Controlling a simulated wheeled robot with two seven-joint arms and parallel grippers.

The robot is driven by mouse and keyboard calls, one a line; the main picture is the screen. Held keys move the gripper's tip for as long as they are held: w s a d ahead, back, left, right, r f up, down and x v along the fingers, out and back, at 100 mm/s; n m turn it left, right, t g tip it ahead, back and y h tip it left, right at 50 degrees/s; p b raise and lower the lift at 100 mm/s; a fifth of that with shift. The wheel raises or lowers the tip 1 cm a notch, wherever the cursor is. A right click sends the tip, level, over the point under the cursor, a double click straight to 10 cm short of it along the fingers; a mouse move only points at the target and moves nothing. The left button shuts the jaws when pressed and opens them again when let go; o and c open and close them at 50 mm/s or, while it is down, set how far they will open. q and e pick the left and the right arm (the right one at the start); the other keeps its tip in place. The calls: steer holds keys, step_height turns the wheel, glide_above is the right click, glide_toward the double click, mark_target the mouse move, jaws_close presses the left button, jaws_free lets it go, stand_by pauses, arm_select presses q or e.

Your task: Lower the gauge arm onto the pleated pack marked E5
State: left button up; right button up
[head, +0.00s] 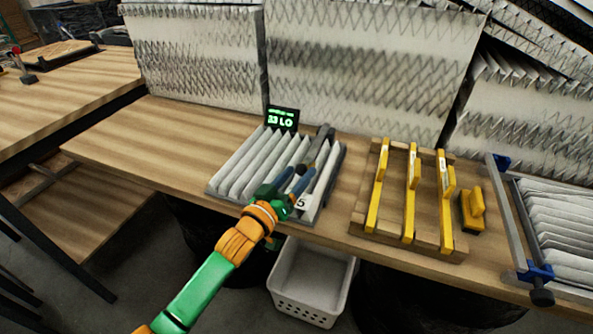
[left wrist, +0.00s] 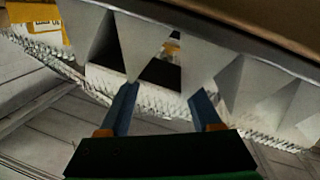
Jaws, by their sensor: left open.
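The pleated pack (head: 243,160) lies in a dark frame near the table's front edge. A white tag (head: 302,202) at its front right corner shows a "5"; the rest of the marking is covered. A small display (head: 283,118) behind it reads "33 LO" in green. A dark bar (head: 319,145), apparently the gauge arm, stands at the pack's right part; my gripper hides its lower end. My left gripper (head: 294,181) is open over the pack's front right part, its blue fingers apart. In the left wrist view the fingers (left wrist: 163,100) reach toward white pleats (left wrist: 208,65); contact is unclear.
A wooden rack (head: 363,188) with yellow upright pieces (head: 412,190) and a yellow block (head: 472,208) stand to the right. Another pleated pack (head: 560,225) sits in a clamp at far right. A white basket (head: 311,283) is below the edge. The table's left part is clear.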

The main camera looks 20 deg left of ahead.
arm_select(q)
steer(key=shift+w+d+r, duration=0.1)
steer(key=shift+w, duration=0.15)
jaws_close()
steer(key=shift+r, duration=0.1)
stand_by(1.2)
